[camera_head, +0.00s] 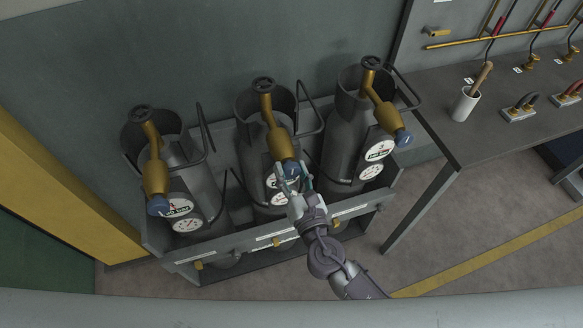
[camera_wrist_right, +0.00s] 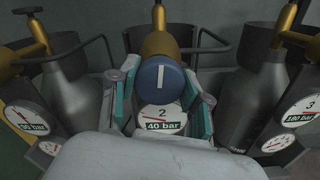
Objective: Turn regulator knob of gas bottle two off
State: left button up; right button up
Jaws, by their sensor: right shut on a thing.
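Gas bottle two (camera_head: 253,153) is the middle of three grey bottles. Its brass regulator (camera_head: 276,130) carries a blue regulator knob (camera_head: 290,167). In the right wrist view the knob (camera_wrist_right: 163,78) faces me, with its white mark about upright. The gauge below it (camera_wrist_right: 161,120) reads 2 and 40 bar. My right gripper (camera_head: 291,173) is shut on the knob, with a teal-padded finger on each side. The gripper and wrist hide part of the gauges in the head view. My left gripper is not in view.
Gas bottle one (camera_head: 187,160), at left, and gas bottle three (camera_head: 345,135), at right, have similar blue knobs. A grey rack (camera_head: 215,245) holds the bottles. The floor in front is clear.

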jog(key=shift+f+n, duration=0.1)
jog(key=shift+n, duration=0.5)
jog(key=o, duration=1.2)
jog(key=shift+s, duration=0.1)
jog(key=v, duration=1.2)
